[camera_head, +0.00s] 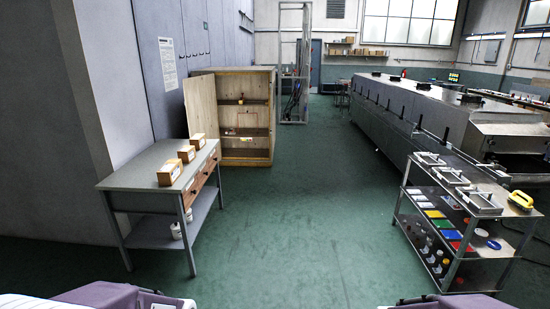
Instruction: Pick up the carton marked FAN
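Three small brown cartons with pale labels stand in a row on the grey table at the left. The nearest carton (170,173) is at the table's front, the middle carton (187,153) is behind it, and the farthest carton (198,140) is near the back. Their markings are too small to read, so I cannot tell which says FAN. Purple and white parts of my own body show at the bottom left and bottom right edges. I cannot make out either gripper's fingers in this view.
The grey table (135,178) has drawers and a lower shelf with white containers. A wooden cabinet (200,108) stands open behind it. A metal cart (432,185) with trays and coloured items stands at the right, beside the long dryer (400,105). The green floor between is clear.

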